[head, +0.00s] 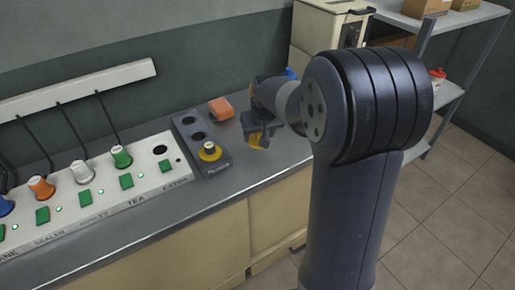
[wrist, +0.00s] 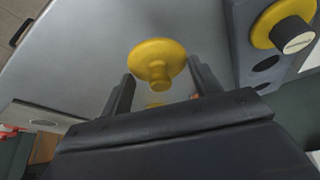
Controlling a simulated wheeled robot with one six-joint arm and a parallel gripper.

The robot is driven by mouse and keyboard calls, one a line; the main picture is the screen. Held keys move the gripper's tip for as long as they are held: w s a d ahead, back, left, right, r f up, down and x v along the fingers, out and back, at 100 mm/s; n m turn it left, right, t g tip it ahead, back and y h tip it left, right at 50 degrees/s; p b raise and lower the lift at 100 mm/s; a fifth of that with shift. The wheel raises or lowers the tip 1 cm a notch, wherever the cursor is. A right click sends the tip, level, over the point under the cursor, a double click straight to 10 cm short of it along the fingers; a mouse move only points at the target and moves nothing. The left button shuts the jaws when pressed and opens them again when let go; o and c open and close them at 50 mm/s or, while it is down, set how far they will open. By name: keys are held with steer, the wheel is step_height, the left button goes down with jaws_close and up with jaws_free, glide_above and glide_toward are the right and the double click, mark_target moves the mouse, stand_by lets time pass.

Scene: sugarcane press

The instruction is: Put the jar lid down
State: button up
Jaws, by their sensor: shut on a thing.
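The jar lid (wrist: 157,58) is a yellow disc with a small knob, in the upper middle of the wrist view. My gripper (wrist: 160,88) is shut on it, with a dark finger on each side of the knob. In the head view my gripper (head: 262,125) is over the grey counter, right of the dark socket block, and part of the yellow lid (head: 257,141) shows at its fingers. I cannot tell whether the lid touches the counter. No jar can be made out.
The dark block (head: 188,126) holds a yellow-collared plug (head: 209,151). An orange block (head: 221,110) lies behind it. A white socket panel (head: 150,190) with coloured plugs fills the left. A cream machine (head: 322,30) stands at the back. Bare counter (head: 265,160) lies nearer the front edge.

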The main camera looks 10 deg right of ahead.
mark_target(259, 153)
steer(key=shift+f, duration=2.3)
steer(key=shift+f+b, duration=0.15)
steer(key=shift+b, duration=0.2)
steer(key=o, duration=1)
steer(key=shift+c, duration=0.2)
steer(key=shift+r, duration=0.35)
steer(key=p+v, duration=0.1)
steer(key=v, duration=1)
steer(key=shift+s+r, duration=0.15)
steer(key=shift+r, duration=0.15)
